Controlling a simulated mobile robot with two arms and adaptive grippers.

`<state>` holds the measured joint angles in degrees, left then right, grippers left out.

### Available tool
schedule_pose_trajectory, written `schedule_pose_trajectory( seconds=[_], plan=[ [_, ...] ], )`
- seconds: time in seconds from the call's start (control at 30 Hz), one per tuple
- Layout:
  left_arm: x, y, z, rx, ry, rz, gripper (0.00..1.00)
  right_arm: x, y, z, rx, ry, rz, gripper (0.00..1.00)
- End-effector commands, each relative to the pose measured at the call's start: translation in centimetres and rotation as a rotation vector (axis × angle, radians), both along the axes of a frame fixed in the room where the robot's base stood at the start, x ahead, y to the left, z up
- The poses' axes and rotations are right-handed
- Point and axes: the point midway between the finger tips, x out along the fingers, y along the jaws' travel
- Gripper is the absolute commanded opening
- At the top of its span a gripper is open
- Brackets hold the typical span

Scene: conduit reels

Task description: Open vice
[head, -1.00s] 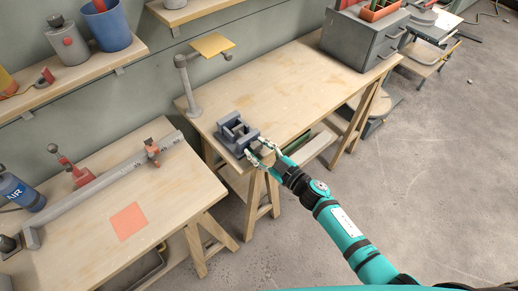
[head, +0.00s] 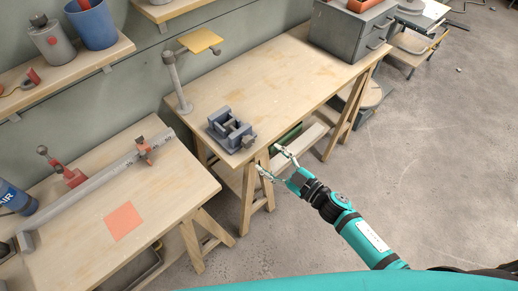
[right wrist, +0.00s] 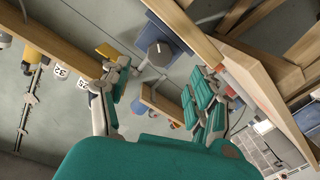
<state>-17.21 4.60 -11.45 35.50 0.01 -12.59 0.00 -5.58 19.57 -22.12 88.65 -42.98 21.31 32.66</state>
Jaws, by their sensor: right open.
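The vice (head: 231,130) is a dark blue-grey block with a slot between its jaws, on the near corner of the right workbench in the head view. My right gripper (head: 270,162) is open and empty, with its fingers spread, in front of the bench edge and just to the lower right of the vice, apart from it. In the right wrist view my right gripper's fingers (right wrist: 162,92) are wide apart with nothing held between them. My left gripper does not show.
The right workbench (head: 270,80) is mostly bare, with a lamp-like stand (head: 180,90) at its left and a grey cabinet (head: 350,32) at its far end. A left bench (head: 85,215) carries a long grey rail and red clamps. Open floor lies to the right.

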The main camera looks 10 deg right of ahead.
Motion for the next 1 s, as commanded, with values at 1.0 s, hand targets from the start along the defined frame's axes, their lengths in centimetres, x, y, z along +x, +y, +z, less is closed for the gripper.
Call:
schedule_pose_trajectory(
  seconds=[1.0],
  plan=[
    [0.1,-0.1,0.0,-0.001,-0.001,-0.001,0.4,-11.0,-12.2,-25.0,-0.127,0.612,-0.466,0.62]
  ],
)
